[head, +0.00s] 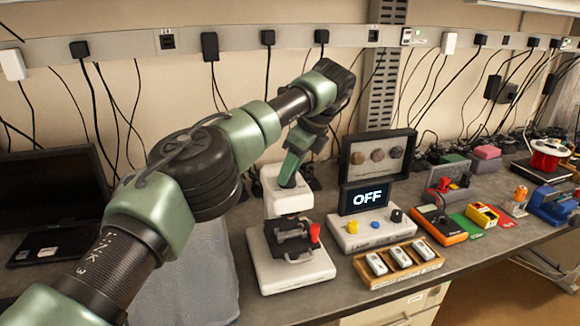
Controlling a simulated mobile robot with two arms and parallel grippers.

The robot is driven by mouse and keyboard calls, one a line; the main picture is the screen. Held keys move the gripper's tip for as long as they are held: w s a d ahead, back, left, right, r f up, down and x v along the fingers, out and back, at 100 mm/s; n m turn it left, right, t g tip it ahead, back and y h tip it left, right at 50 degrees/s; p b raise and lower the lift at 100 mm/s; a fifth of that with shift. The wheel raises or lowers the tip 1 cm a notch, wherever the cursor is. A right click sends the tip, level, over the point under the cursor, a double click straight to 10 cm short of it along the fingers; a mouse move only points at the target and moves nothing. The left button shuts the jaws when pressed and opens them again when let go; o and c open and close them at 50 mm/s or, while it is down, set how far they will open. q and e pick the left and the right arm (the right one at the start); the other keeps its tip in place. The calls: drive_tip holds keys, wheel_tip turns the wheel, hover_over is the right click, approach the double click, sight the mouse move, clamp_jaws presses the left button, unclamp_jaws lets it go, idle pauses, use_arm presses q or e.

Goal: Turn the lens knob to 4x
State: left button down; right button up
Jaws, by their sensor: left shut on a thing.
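A white device (300,268) that looks like a small microscope stands on the bench, with a white head (285,200), a dark stage and a red knob (315,233) at the stage's right side. My left gripper (289,183) points down at the top of the white head and is shut there, apparently on the lens knob. The knob and any magnification marks are hidden behind the gripper, so I cannot read its setting. My right gripper is not in view.
A lamp box (365,237) with an "OFF" display (367,197) stands right of the device. A wooden tray (397,265) of small white pieces lies in front. A panel with three discs (405,158) stands behind. A laptop (50,205) and grey cloth (190,285) are left.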

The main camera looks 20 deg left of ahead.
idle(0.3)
use_arm(q)
drive_tip(key=c, duration=1)
unclamp_jaws()
drive_tip(key=shift+d+r, duration=0.15)
drive_tip(key=shift+r, duration=0.2)
drive_tip(key=p+v, duration=0.3)
drive_tip(key=v, duration=0.4)
